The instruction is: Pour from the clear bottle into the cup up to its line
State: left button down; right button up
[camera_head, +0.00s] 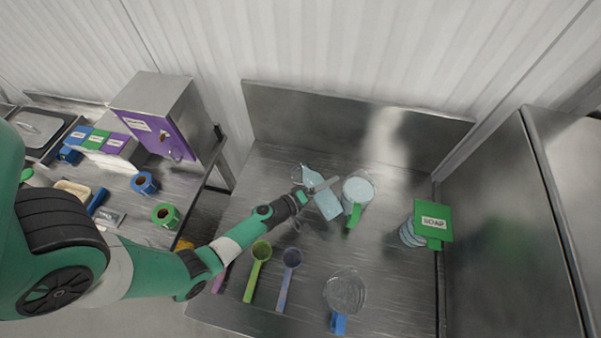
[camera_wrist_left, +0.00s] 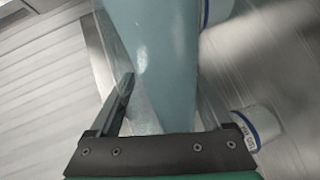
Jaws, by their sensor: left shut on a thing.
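My left gripper (camera_head: 318,189) is shut on the clear bottle (camera_head: 328,205), which has pale blue contents. The bottle lies tilted across the jaws, just left of the clear cup with a green handle (camera_head: 359,188). In the left wrist view, the bottle (camera_wrist_left: 160,50) fills the space between the fingers of the gripper (camera_wrist_left: 165,100). The cup looks pale inside; its line and fill level cannot be made out. I cannot tell whether anything flows from the bottle. My right gripper is not in view.
A clear cup with a blue handle (camera_head: 345,290) stands at the front. A green scoop (camera_head: 258,263) and a purple-grey scoop (camera_head: 289,272) lie left of it. A bottle with a green sign (camera_head: 433,221) stands at right. Metal walls (camera_head: 340,125) bound the back and right.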

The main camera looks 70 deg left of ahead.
pick_arm(q)
jog(key=shift+f, duration=0.3)
jog(key=shift+a+f+b, duration=0.15)
jog(key=shift+f+b, duration=0.25)
jog(key=shift+b, duration=0.15)
jog(key=shift+n+h, duration=0.3)
jog(key=shift+n, duration=0.3)
dwell(1.3)
